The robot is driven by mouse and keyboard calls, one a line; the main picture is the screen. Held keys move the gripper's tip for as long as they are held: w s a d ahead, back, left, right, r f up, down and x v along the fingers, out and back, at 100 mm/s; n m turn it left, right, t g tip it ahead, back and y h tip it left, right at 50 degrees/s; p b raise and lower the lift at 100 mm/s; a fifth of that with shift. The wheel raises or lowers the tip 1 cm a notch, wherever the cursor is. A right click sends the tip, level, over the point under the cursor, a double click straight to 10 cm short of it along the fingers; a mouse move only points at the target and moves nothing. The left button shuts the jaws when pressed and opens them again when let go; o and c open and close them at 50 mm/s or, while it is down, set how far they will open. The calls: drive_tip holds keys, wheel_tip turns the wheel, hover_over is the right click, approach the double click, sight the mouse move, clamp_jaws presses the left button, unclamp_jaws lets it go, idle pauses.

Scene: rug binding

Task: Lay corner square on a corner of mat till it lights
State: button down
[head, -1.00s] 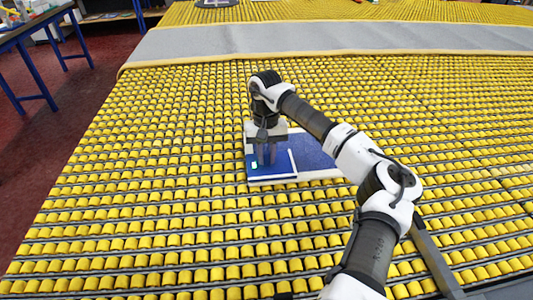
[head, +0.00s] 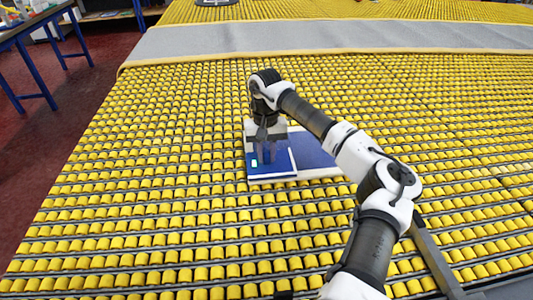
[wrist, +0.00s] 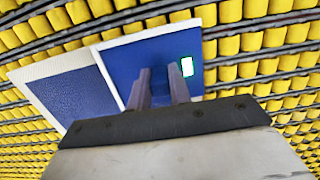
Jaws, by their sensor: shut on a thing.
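The mat (head: 316,154) is a blue panel with a white border, flat on the yellow rollers. It also shows on the left of the wrist view (wrist: 76,92). The corner square (wrist: 122,62) is a blue plate with a pale rim, over the mat's near-left end in the head view (head: 281,164). A bright white patch with a green edge shows on its face. My gripper (wrist: 158,75) is shut on the square, its fingers coming down onto the blue face. The fingers hide part of it. I cannot tell whether the square's edges sit flush with the mat's corner.
Rows of yellow rollers (head: 150,200) surround the mat, with clear room on all sides. A grey strip (head: 330,40) with yellow edging crosses behind. A dark round item (head: 215,2) lies at the far edge. A blue-legged table (head: 35,60) stands at left on red floor.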

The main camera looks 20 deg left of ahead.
sight(266, 151)
drive_tip(key=shift+r, duration=0.1)
drive_tip(key=shift+r+p, duration=1.8)
drive_tip(key=shift+r, duration=1.7)
